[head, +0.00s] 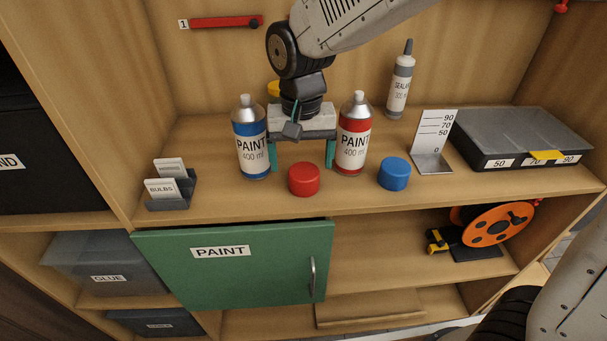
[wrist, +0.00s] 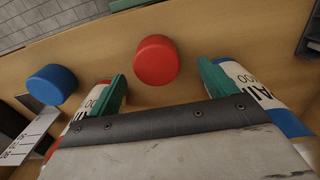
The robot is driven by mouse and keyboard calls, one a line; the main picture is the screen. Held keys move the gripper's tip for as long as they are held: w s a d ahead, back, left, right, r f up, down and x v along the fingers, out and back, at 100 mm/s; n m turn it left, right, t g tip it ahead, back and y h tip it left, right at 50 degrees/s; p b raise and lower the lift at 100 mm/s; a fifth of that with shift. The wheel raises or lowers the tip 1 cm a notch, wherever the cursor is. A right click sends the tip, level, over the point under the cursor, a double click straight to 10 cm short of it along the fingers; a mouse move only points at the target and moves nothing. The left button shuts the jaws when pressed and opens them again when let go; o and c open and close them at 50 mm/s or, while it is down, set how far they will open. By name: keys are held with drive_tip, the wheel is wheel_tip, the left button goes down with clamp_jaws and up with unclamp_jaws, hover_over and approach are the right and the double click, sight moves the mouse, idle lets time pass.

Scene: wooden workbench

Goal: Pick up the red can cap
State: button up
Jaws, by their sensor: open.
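The red can cap (head: 304,179) sits on the workbench top near its front edge. It also shows in the wrist view (wrist: 156,60), ahead of and between my fingers. My gripper (head: 301,162) is open and empty, behind the cap in the head view. Its green fingers (wrist: 162,82) stand apart. A blue paint can (head: 252,140) stands just left of the gripper and a red paint can (head: 354,140) just right. In the wrist view, the cans lie close outside the fingers; I cannot tell whether they touch.
A blue cap (head: 394,174) lies right of the red cap. A measuring stand (head: 434,145), a grey case (head: 523,140) and a sealant tube (head: 400,87) are farther right. A label holder (head: 171,190) stands left. A green PAINT door (head: 240,265) is below the bench edge.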

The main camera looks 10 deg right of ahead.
sight(304, 171)
drive_tip(key=f, duration=0.4)
drive_tip(key=shift+d, duration=0.2)
drive_tip(key=c, duration=1)
drive_tip(key=shift+r, duration=0.1)
